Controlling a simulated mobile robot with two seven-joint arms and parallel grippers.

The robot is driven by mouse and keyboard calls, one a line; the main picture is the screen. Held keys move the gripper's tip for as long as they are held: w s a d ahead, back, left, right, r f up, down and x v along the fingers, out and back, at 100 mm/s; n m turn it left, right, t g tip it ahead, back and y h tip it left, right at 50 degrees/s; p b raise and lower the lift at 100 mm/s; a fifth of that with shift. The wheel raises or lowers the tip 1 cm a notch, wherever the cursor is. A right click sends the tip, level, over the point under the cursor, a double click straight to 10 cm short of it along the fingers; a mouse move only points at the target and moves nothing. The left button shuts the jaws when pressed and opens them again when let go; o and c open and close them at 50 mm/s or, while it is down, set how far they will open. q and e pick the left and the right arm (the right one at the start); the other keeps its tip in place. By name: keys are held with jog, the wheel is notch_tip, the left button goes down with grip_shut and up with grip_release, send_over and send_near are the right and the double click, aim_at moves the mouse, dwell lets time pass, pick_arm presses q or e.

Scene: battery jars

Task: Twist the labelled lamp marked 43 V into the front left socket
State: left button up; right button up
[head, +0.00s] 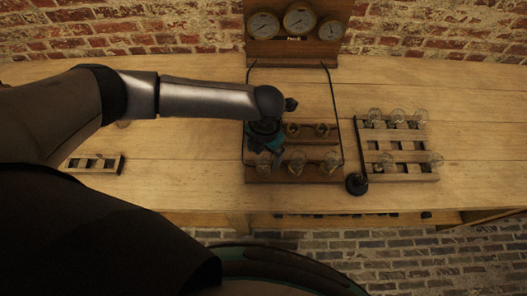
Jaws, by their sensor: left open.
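A wooden socket board (318,112) lies mid-table. Its front row holds glass lamps, with a middle lamp (297,161) and a right lamp (331,161) standing clear. A pale lamp shape (264,164) shows at the front left socket, partly covered by my left gripper (266,143). This gripper points down over the left side of the board, open, close to that lamp; I cannot tell whether they touch. Two back-row sockets (308,129) show without bulbs. A slatted rack (428,177) at the right holds several clear lamps. The 43 V label cannot be read. My right gripper is not in view.
A panel with three gauges (298,47) stands behind the board. Dark cable runs around the board, and a round black object (357,184) sits at its front right. A small slotted wooden block (96,170) lies at the left. The table (190,180) between is clear.

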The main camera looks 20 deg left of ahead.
pick_arm(q)
notch_tip(320, 180, up, 15)
jog(key=p, duration=0.1)
jog(key=shift+d, duration=0.15)
jog(key=shift+r, duration=0.1)
dwell(0.3)
